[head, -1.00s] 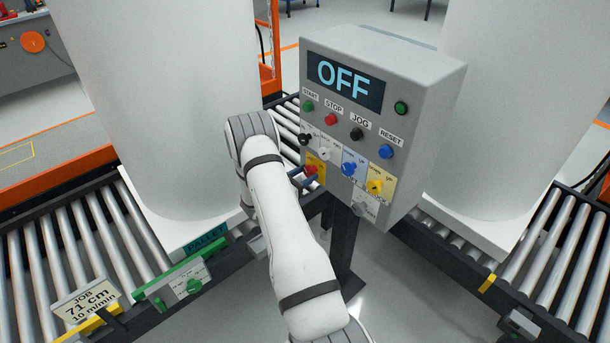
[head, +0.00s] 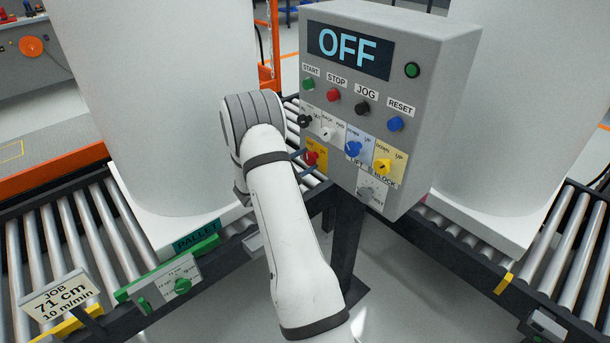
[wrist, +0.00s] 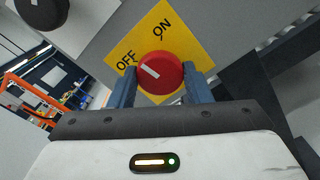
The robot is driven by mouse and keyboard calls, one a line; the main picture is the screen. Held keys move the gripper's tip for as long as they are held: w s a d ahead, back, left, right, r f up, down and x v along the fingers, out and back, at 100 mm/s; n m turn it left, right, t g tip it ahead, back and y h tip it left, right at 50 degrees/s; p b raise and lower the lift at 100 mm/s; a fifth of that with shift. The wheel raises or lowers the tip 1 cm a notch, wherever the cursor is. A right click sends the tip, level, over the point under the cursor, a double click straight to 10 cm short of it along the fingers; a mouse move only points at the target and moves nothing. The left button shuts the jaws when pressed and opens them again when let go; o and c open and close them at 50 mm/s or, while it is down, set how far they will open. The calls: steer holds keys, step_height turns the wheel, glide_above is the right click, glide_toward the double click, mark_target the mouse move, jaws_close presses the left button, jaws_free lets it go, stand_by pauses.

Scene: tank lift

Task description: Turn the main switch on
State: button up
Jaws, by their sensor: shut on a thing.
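The main switch is a red knob (wrist: 161,72) on a yellow plate (wrist: 168,30) marked OFF and ON. Its white pointer line points toward OFF in the wrist view. My gripper (wrist: 162,82) is shut on the red knob, one blue-grey finger on each side. In the head view the red knob (head: 311,158) sits at the lower left of the grey control box (head: 440,110), with my gripper (head: 304,160) reaching it from the left. The display (head: 347,48) on the box reads OFF. My arm hides part of the plate's surroundings.
Green, red, black and blue buttons sit above the switch. A black knob (head: 304,121), a white knob (head: 327,133), a blue knob (head: 353,149) and a yellow knob (head: 382,167) are close by. Roller conveyors and large white tanks (head: 165,90) flank the box.

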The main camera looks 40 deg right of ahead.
steer(key=m+b, duration=0.2)
steer(key=b, duration=0.2)
steer(key=m+b, duration=0.3)
steer(key=b, duration=0.2)
steer(key=f+m+b, duration=0.1)
steer(key=m+b, duration=0.1)
steer(key=b, duration=0.3)
steer(key=shift+s+d, duration=0.1)
steer(key=m+b, duration=0.2)
steer(key=b, duration=0.3)
steer(key=shift+r+m, duration=0.2)
steer(key=shift+m, duration=0.2)
steer(key=shift+r+m+b, duration=0.15)
steer(key=shift+m+b, duration=0.25)
steer(key=shift+b, duration=0.3)
steer(key=shift+r, duration=0.15)
steer(key=o, duration=1)
steer(key=shift+s+a+p, duration=0.15)
steer(key=shift+a+p, duration=0.05)
steer(key=shift+a, duration=1.8)
steer(key=shift+s+a+p, duration=0.15)
steer(key=shift+a, duration=1.8)
